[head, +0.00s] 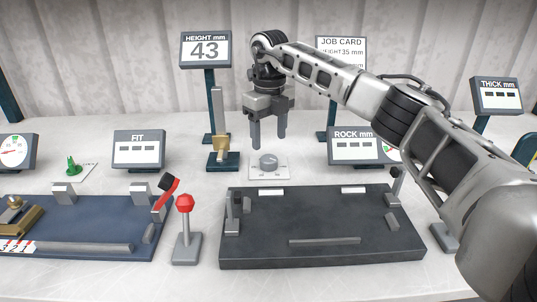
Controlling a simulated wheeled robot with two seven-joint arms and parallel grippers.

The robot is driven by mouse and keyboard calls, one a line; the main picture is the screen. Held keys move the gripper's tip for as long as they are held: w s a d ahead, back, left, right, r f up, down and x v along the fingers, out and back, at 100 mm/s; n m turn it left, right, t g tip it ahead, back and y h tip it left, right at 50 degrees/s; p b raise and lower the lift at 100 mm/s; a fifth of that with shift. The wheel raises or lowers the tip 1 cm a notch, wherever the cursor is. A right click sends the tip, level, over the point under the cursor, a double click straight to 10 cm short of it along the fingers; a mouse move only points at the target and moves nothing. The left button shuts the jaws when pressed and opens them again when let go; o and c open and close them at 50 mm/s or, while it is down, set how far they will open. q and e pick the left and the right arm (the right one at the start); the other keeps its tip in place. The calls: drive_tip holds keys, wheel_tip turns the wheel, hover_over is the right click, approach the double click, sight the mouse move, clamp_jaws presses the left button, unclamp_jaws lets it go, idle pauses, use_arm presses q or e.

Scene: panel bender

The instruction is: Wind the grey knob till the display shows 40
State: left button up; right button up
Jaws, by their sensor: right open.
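The grey knob (268,161) sits on a small white plate (269,173) behind the dark grey fixture. The HEIGHT mm display (205,50) on a post at the back reads 43. My right gripper (269,141) hangs above the knob with its fingers pointing down. It is open and empty, and its fingertips look apart from the knob. My left gripper is not in view.
The dark grey fixture (320,256) stands in front of the knob. A red-topped lever (185,226) stands left of it, beside a blue fixture (100,212). A brass block on a gauge post (222,150) stands just left of the knob. My right arm partly covers the JOB CARD (341,45).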

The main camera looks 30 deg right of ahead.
sight(269, 158)
wheel_tip(269, 158, down, 6)
drive_tip(key=shift+f, duration=0.15)
drive_tip(key=shift+c, duration=0.2)
drive_tip(key=c, duration=0.9)
